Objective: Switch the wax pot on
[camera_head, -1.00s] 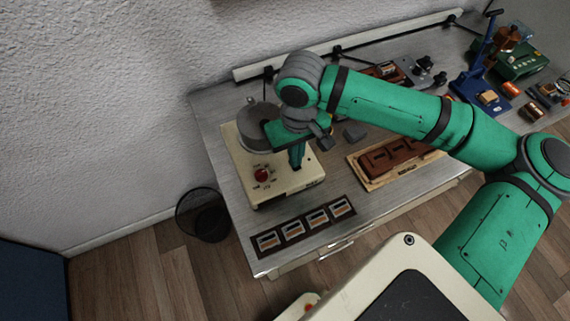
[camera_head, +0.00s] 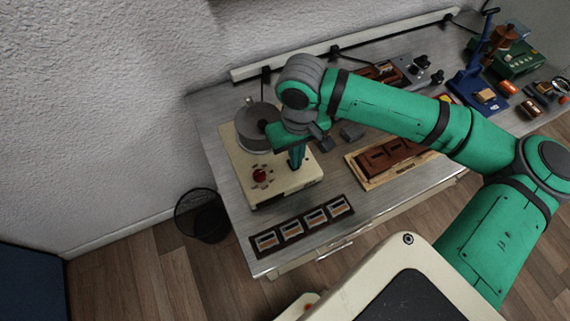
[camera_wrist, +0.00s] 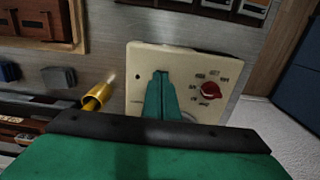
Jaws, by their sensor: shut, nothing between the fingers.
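The wax pot has a cream box base (camera_head: 243,192) at the left end of the bench, with a grey metal pot (camera_head: 254,131) on its rear part. A red knob (camera_head: 260,175) with markings around it sits on the base's top; it also shows in the wrist view (camera_wrist: 210,90). A small dark dot (camera_wrist: 139,77) lies on the same face. My gripper (camera_head: 297,164) is shut and empty over the base, to the right of the knob. In the wrist view its fingertips (camera_wrist: 160,73) lie between dot and knob, apart from the knob. Contact with the base cannot be told.
A strip of framed labels (camera_head: 304,226) lies along the front edge. A wooden tray with brown pieces (camera_head: 372,176) is to the right, and a small grey block (camera_head: 352,132) behind. A wire bin (camera_head: 203,214) stands on the floor.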

